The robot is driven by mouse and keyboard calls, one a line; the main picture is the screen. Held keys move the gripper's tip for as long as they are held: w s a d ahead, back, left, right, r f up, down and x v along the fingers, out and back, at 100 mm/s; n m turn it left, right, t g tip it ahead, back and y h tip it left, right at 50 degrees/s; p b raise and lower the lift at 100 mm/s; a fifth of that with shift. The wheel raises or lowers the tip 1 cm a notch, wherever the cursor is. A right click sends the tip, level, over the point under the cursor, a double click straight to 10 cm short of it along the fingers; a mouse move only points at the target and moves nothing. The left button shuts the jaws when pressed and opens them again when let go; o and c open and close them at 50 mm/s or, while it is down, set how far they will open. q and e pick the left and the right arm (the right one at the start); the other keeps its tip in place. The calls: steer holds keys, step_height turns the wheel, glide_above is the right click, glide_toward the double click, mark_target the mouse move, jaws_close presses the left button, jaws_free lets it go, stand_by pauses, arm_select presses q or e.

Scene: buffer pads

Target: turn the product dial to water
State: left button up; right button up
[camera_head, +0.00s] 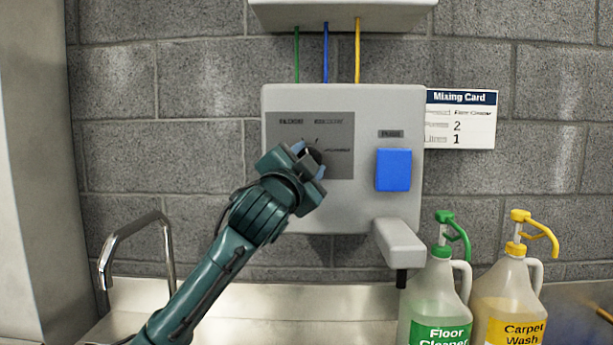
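The dispenser (410,104) is a light grey wall box with a darker grey dial panel (340,170). The dark round product dial (314,154) sits on that panel, partly hidden by my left gripper (309,160). The gripper's two light blue fingertips are at the upper left and lower right of the dial, with the dial showing between them. I cannot tell whether they touch it. Small labels above and right of the dial are too blurred to read; others may be hidden, and the pointer's direction is unclear. My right gripper is not in view.
A blue push button (393,170) and a grey spout (399,243) are right of the panel. A mixing card (460,119) hangs beside the box. Floor Cleaner (438,300) and Carpet Wash (511,295) jugs stand at lower right. A metal tap (135,227) is at left.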

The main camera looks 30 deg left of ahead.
arm_select(q)
steer(key=n+y+b, duration=0.2)
steer(key=n, duration=0.2)
steer(key=n+y+b, duration=0.1)
steer(key=n+y, duration=0.1)
steer(key=n, duration=0.3)
steer(key=n+y+b, duration=0.2)
steer(key=n+y, duration=0.1)
steer(key=n, duration=0.1)
steer(key=shift+w+d+f+n+b, duration=0.1)
steer(key=shift+d+f+n+b, duration=0.05)
steer(key=shift+d+n+b, duration=0.2)
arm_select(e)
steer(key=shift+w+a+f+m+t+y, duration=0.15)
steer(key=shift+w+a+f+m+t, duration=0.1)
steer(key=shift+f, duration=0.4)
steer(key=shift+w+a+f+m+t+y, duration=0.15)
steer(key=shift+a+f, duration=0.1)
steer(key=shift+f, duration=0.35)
arm_select(q)
steer(key=shift+a+n, duration=0.1)
steer(key=shift+n, duration=0.15)
steer(key=o, duration=1)
steer(key=shift+c, duration=0.2)
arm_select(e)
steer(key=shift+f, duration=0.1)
